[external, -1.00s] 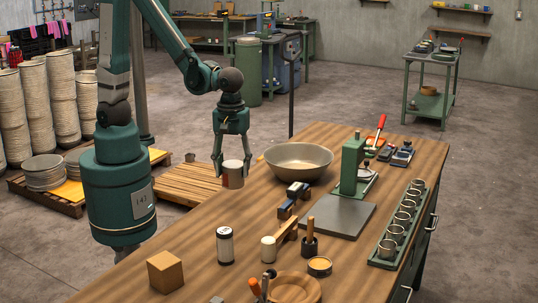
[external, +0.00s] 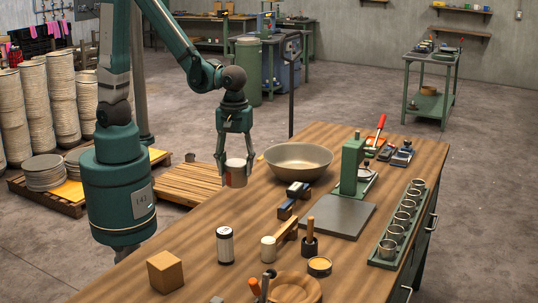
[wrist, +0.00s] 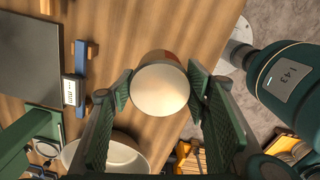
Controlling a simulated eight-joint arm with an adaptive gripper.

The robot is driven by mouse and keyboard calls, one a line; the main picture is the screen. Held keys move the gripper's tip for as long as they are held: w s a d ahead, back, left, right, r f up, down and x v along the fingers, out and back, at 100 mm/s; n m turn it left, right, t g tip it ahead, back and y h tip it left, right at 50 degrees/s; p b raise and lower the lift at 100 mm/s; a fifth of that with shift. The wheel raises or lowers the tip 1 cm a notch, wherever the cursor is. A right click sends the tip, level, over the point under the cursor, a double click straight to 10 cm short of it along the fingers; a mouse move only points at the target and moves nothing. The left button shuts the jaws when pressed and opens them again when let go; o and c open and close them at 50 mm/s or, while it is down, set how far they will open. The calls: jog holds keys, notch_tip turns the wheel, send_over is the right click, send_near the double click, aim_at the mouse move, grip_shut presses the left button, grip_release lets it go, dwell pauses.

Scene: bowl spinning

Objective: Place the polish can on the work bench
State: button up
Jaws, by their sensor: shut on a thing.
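The polish can is a small cylinder with a pale top and a reddish-brown side. In the external view the can (external: 236,174) is upright between the fingers of my gripper (external: 234,163), over the bench's left edge near the bowl. In the wrist view its pale round top (wrist: 160,90) fills the space between the fingertips of my gripper (wrist: 160,92), which are shut on its sides. The work bench (external: 190,254) has a brown wooden top. I cannot tell whether the can's base touches the bench.
A metal bowl (external: 298,162) stands just right of the can. Bare wood lies between the can and the canister.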

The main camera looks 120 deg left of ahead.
jog(key=w+a, duration=0.3)
jog(key=w, duration=0.8)
jog(key=w+a+r+m+p, duration=0.1)
jog(key=w+a, duration=0.3)
jog(key=w, duration=0.7)
jog(key=w+a+r+p, duration=0.1)
jog(key=w+a, duration=0.2)
jog(key=w, duration=0.8)
jog(key=shift+w+a, duration=0.25)
jog(key=shift+a, duration=0.15)
notch_tip(320, 180, down, 6)
jog(key=shift+f, duration=0.15)
jog(key=shift+f+p, duration=0.35)
jog(key=shift+f, duration=1.45)
jog(key=shift+f, duration=0.25)
jog(key=o, duration=1.1)
jog(key=shift+r, duration=0.1)
jog(key=shift+c, duration=0.2)
